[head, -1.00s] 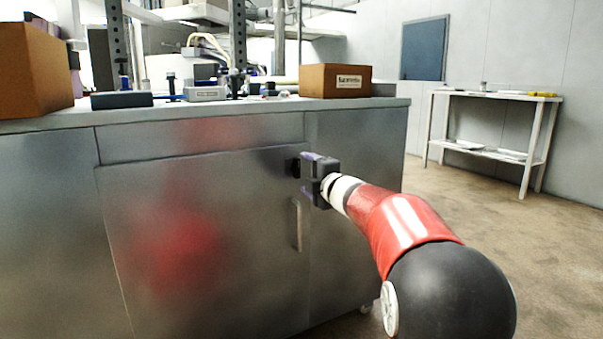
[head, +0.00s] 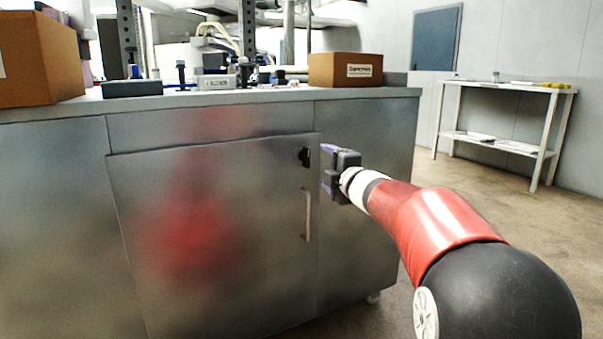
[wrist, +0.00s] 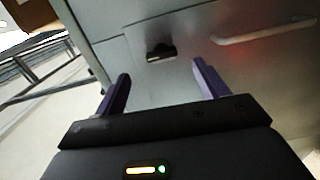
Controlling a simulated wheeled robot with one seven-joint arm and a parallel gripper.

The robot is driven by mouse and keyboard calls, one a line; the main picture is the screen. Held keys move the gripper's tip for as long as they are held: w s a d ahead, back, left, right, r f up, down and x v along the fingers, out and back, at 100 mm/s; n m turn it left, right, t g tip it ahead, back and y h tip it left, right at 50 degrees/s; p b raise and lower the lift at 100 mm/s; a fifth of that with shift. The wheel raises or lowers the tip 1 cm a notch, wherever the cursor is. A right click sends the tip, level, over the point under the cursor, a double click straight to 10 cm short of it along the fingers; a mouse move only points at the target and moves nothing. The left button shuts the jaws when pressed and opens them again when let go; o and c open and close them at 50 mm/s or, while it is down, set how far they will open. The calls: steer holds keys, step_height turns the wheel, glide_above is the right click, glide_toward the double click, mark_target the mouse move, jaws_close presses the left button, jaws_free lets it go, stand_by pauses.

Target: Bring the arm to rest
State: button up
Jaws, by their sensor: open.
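My gripper (head: 325,170) is in front of the steel cabinet, just right of a small black latch (head: 304,157) on the cabinet door (head: 210,215). In the wrist view my gripper (wrist: 160,88) has its two purple fingers spread apart with nothing between them. The black latch (wrist: 161,52) shows beyond the fingertips, apart from them. My red and white arm reaches in from the lower right of the head view.
A vertical door handle (head: 307,215) sits below the latch; it also shows in the wrist view (wrist: 265,32). The countertop (head: 260,97) carries cardboard boxes (head: 345,70) and small equipment. A white shelf table (head: 500,88) stands at the right wall. Floor between is clear.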

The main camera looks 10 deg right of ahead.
steer(key=s+d+f+m+g+h, duration=0.2)
steer(key=s+m+h, duration=0.1)
steer(key=s+m, duration=0.4)
steer(key=s+d+f+m+g+h, duration=0.1)
steer(key=s+d+f+m+h, duration=0.1)
steer(key=s+m+h, duration=0.5)
steer(key=s+a+f+m+g+y, duration=0.35)
steer(key=s+f, duration=0.45)
steer(key=s, duration=0.6)
steer(key=s+a+f+m+g+y, duration=0.25)
steer(key=s+a+f+g, duration=0.2)
steer(key=s+f, duration=0.65)
step_height(320, 180, up, 16)
steer(key=s+d+p, duration=0.1)
steer(key=s+p, duration=0.1)
steer(key=p, duration=1.1)
steer(key=shift+m+g+h, duration=0.3)
steer(key=shift+g, duration=0.1)
steer(key=shift+s, duration=0.1)
